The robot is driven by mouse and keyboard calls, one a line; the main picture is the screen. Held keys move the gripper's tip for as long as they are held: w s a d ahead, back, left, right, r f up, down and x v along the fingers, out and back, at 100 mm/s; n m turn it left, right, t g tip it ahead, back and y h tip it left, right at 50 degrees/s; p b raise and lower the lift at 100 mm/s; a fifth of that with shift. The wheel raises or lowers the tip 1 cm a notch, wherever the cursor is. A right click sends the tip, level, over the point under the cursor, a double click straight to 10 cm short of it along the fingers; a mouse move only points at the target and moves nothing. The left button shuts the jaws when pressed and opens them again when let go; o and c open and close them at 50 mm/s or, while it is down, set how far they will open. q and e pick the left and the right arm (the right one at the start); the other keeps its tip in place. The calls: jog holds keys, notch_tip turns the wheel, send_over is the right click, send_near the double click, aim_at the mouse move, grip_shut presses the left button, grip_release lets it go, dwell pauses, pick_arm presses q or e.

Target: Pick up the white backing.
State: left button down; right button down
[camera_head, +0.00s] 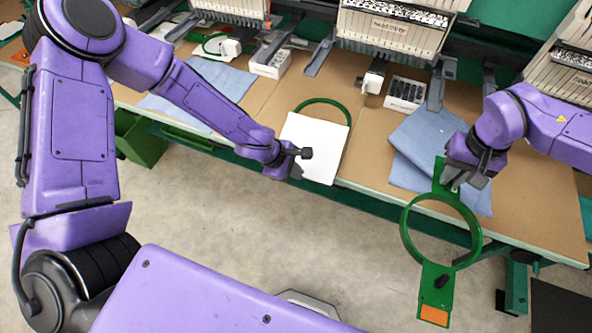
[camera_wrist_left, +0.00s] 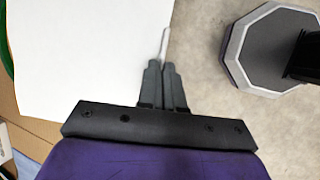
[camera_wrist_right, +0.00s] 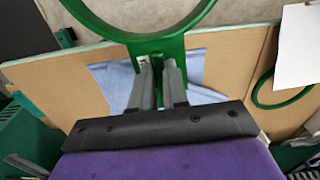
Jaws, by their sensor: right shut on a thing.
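The white backing (camera_head: 314,146) is a flat white sheet. It lies at the front of the table, partly over a green hoop and past the table edge. It fills the upper left of the left wrist view (camera_wrist_left: 80,60). My right gripper (camera_head: 463,180) is shut on the bracket of a green hoop (camera_head: 404,228), held out in front of the table. This hoop also shows in the right wrist view (camera_wrist_right: 150,45).
Blue cloths lie on the table at right (camera_head: 412,150) and left (camera_head: 215,80). A green hoop (camera_head: 345,108) lies partly under the backing. Embroidery machine heads (camera_head: 395,45) stand behind, with a tray of black spools (camera_head: 406,95).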

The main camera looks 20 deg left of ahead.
pick_arm(q)
jog(key=c, duration=1.2)
grip_release()
jog(key=shift+r, duration=0.1)
